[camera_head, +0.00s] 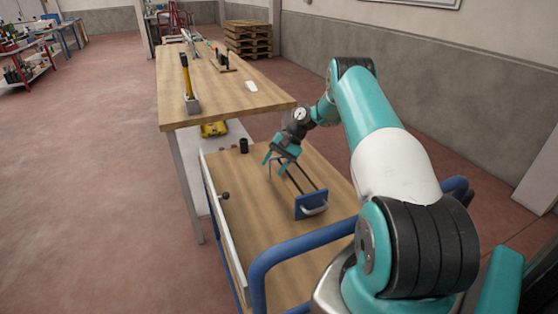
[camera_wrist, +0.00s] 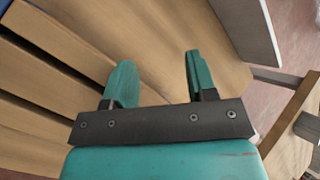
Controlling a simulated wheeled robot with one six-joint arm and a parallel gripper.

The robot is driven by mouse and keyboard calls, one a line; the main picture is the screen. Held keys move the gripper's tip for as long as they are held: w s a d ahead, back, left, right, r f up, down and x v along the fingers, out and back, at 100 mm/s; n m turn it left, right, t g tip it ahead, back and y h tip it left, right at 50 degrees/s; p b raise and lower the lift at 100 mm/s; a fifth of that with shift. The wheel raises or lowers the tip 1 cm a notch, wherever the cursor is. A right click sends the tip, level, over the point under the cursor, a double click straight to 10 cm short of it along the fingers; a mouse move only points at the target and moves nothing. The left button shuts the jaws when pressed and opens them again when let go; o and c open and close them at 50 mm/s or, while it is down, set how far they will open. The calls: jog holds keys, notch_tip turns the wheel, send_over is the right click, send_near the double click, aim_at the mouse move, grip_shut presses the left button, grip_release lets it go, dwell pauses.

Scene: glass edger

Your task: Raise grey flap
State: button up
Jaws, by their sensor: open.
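A long, pale grey panel (camera_head: 222,222), which looks like the grey flap, runs along the left edge of the wooden cart top (camera_head: 270,235). It looks folded down, but its hinge is not clear. A small black knob (camera_head: 225,195) sits at its upper edge. A grey panel (camera_wrist: 246,28) also shows at the upper right in the wrist view, apart from my fingers. My gripper (camera_head: 272,162) is over the far part of the cart top, to the right of the flap. In the wrist view its two teal fingers (camera_wrist: 158,65) are apart with nothing between them.
A blue plate with a handle (camera_head: 311,205) and dark rails stands on the cart top near my gripper. A black cylinder (camera_head: 243,146) stands near the far edge. Blue tubing (camera_head: 300,243) borders the near end. A workbench (camera_head: 235,95) stands behind.

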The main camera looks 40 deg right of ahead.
jog(key=shift+s+d+r, duration=0.15)
jog(key=shift+d, duration=0.3)
jog(key=shift+s+d+r, duration=0.1)
jog(key=shift+d+r, duration=0.05)
jog(key=shift+d, duration=0.25)
jog(key=shift+r+p, duration=0.15)
jog(key=shift+p, duration=0.4)
